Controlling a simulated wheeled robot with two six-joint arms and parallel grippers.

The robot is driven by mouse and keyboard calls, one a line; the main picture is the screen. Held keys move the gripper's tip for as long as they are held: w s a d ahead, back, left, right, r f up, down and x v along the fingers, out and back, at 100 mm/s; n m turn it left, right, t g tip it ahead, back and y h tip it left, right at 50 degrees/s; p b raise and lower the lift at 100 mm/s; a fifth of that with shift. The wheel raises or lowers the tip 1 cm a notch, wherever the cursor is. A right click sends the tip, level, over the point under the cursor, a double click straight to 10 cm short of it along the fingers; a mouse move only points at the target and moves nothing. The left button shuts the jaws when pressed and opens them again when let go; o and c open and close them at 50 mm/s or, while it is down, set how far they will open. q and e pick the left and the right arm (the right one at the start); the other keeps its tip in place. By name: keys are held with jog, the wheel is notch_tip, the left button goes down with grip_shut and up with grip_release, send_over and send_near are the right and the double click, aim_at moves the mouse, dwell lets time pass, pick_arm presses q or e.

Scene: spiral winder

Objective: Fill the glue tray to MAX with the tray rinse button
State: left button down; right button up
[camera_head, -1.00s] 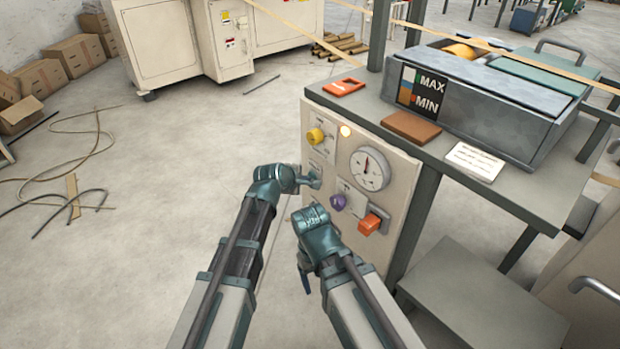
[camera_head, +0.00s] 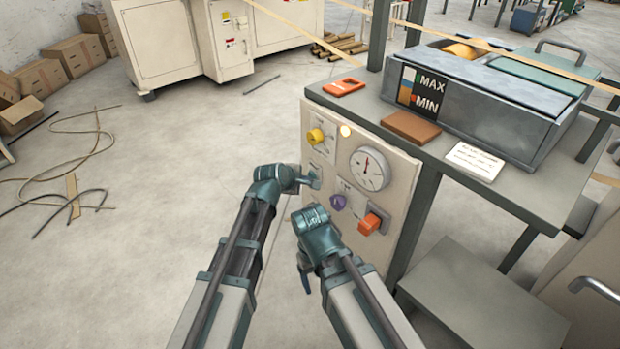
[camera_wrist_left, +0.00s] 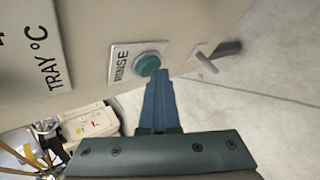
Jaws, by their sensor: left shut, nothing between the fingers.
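The glue tray (camera_head: 510,100) sits on the grey bench, with a black MAX/MIN gauge plate (camera_head: 421,92) on its left end. The plate has small blue and orange bars; I cannot read the level. The green RINSE button (camera_wrist_left: 147,64) is on the control panel (camera_head: 395,190). My left gripper (camera_wrist_left: 160,80) is shut and empty, its tips right at the button's lower edge; I cannot tell whether they touch. In the head view the left gripper (camera_head: 312,180) hides the button. My right gripper (camera_head: 304,284) hangs below the panel's left edge, its jaws unclear.
The panel also carries a yellow knob (camera_head: 315,136), a lit lamp (camera_head: 345,131), a dial (camera_head: 370,168), a purple knob (camera_head: 338,202) and an orange switch (camera_head: 371,222). A grey step (camera_head: 480,300) stands below the bench. Floor to the left is mostly clear, with loose cord.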

pick_arm(q)
jog(key=shift+s, duration=0.1)
jog(key=shift+s+a, duration=0.4)
jog(key=shift+a, duration=0.25)
jog(key=s+a, duration=0.1)
jog(key=a, duration=0.1)
jog(key=s+a, duration=0.2)
dwell(0.6)
dwell(0.8)
pick_arm(e)
grip_shut()
dwell(1.6)
